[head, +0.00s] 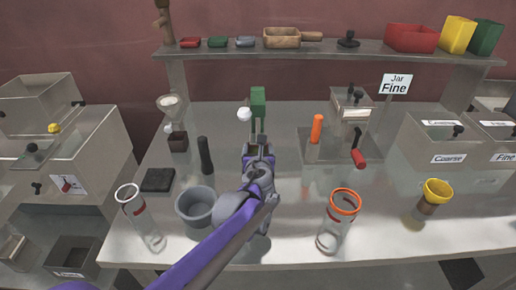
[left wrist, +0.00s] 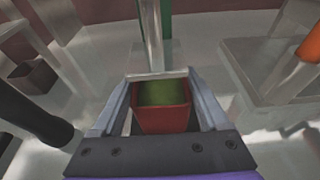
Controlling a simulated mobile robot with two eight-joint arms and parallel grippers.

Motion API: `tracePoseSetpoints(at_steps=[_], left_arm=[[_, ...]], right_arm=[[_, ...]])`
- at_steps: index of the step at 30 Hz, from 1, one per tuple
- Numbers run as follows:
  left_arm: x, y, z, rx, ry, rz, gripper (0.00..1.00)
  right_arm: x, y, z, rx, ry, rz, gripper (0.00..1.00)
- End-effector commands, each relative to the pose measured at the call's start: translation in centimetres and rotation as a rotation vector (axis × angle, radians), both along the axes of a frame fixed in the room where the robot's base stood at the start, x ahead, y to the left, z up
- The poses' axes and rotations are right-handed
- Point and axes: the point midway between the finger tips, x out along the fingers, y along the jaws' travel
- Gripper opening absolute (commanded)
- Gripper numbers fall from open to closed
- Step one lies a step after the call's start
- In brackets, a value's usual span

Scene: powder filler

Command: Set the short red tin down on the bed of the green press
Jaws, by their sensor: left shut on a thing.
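The green press shows in the head view as a green upright block (head: 258,103) with a white knob (head: 244,114) at its left. My left gripper (head: 258,152) is right in front of it, its arm reaching in from the bottom of the picture. In the left wrist view the left gripper (left wrist: 162,88) is shut on the short red tin (left wrist: 162,120), which is upright with green inside. The press's metal post and green column (left wrist: 165,20) stand just beyond the tin. I cannot tell whether the tin touches the bed. My right gripper is not in view.
A dark upright cylinder (head: 205,155) stands left of the gripper. A metal platform with an orange-handled part (head: 317,128) is to the right. A grey pot (head: 196,207) and clear jars, one orange-rimmed (head: 345,202), stand near the front edge. A shelf (head: 330,48) runs behind.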

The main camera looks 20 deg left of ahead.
Motion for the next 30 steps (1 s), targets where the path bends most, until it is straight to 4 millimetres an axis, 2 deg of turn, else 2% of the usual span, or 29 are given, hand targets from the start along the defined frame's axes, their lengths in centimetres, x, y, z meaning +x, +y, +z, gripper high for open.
tracePoseSetpoints(at_steps=[3, 4, 7, 17, 20, 30], left_arm=[[0.0, 0.0, 0.0, 0.0, 0.0, 0.0, 0.11], [0.0, 0.0, 0.0, 0.0, 0.0, 0.0, 0.81], [0.0, 0.0, 0.0, 0.0, 0.0, 0.0, 0.99], [-0.5, -0.2, 0.2, 0.0, 0.0, -0.001, 1.0], [-1.7, -0.5, 0.6, -0.001, 0.0, -0.002, 1.0], [-7.7, -2.3, 2.5, 0.0, 0.0, -0.003, 1.0]], right_arm=[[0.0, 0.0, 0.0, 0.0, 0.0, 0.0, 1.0], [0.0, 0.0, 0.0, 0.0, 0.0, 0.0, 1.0], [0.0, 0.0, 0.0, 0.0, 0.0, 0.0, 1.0], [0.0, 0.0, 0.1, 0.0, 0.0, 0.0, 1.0], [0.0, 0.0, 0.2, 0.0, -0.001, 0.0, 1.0], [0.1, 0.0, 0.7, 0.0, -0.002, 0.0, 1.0]])
